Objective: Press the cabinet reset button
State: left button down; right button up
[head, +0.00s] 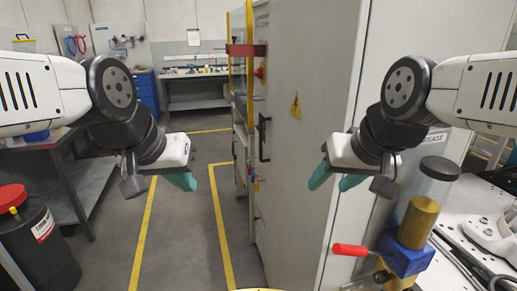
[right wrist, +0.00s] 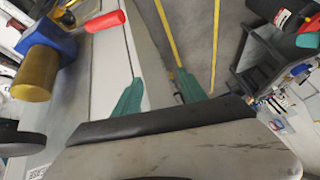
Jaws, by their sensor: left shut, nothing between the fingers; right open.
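The tall pale grey cabinet (head: 297,130) stands in the middle of the head view, with a dark door handle (head: 264,138) and a yellow warning triangle (head: 296,107). A small red knob (head: 260,72) sticks out near its far edge; I cannot tell whether it is the reset button. My left gripper (head: 184,181) is shut and empty, in the air left of the cabinet. My right gripper (head: 335,180) is open and empty in front of the cabinet's near side. Its two green fingers also show in the right wrist view (right wrist: 160,85).
A black drum (head: 42,250) and a bench (head: 75,165) are at left. Floor with yellow lines (head: 145,230) is clear between.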

grip_shut()
dwell(0.3)
dwell(1.6)
